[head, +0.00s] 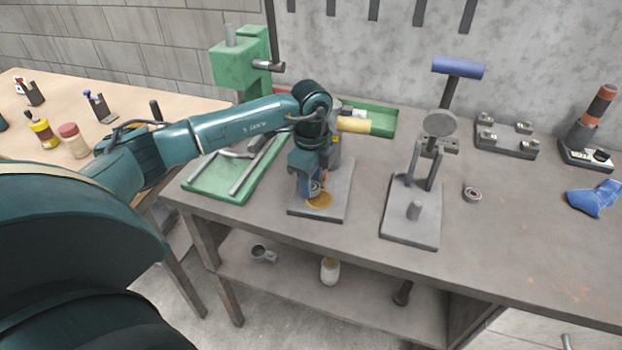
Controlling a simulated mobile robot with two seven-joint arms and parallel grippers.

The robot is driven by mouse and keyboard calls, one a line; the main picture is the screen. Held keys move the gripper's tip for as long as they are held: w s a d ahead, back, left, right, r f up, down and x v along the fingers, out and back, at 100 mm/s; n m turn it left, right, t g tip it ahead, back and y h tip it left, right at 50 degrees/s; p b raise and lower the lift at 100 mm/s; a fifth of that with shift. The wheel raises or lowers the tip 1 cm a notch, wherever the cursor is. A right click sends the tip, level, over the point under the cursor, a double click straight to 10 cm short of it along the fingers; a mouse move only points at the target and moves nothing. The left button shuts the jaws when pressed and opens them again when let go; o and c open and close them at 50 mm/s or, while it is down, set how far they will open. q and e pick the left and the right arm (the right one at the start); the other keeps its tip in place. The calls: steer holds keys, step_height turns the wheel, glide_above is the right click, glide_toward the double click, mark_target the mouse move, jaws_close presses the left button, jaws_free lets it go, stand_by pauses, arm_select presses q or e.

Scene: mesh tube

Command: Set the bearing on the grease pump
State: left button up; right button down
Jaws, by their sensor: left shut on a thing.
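My left gripper (316,188) points down over the amber round pad of the grease pump (320,201), which has a grey base plate and stands mid-bench. The gripper is shut on a small bluish, ring-like thing, which looks like a bearing (314,187). The fingers hide most of it, and I cannot tell whether it touches the pad. My arm and hand cover much of the pump's upper part; a pale yellow cylinder (353,125) sticks out behind them. Another small ring with a red face (472,195) lies on the bench to the right. My right gripper is out of view.
A lever device with a blue handle (457,67) stands right of the pump. A green tray (222,178) with metal bars lies to the left, near a green press (240,65). A blue cloth (595,199) lies far right. The bench (520,235) is clear at front right.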

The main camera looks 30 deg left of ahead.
arm_select(q)
steer(key=shift+f, duration=0.35)
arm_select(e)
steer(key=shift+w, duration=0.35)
arm_select(q)
steer(key=shift+f+b, duration=0.25)
steer(key=shift+b, duration=0.1)
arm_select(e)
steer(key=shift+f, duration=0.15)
arm_select(q)
steer(key=o, duration=1.1)
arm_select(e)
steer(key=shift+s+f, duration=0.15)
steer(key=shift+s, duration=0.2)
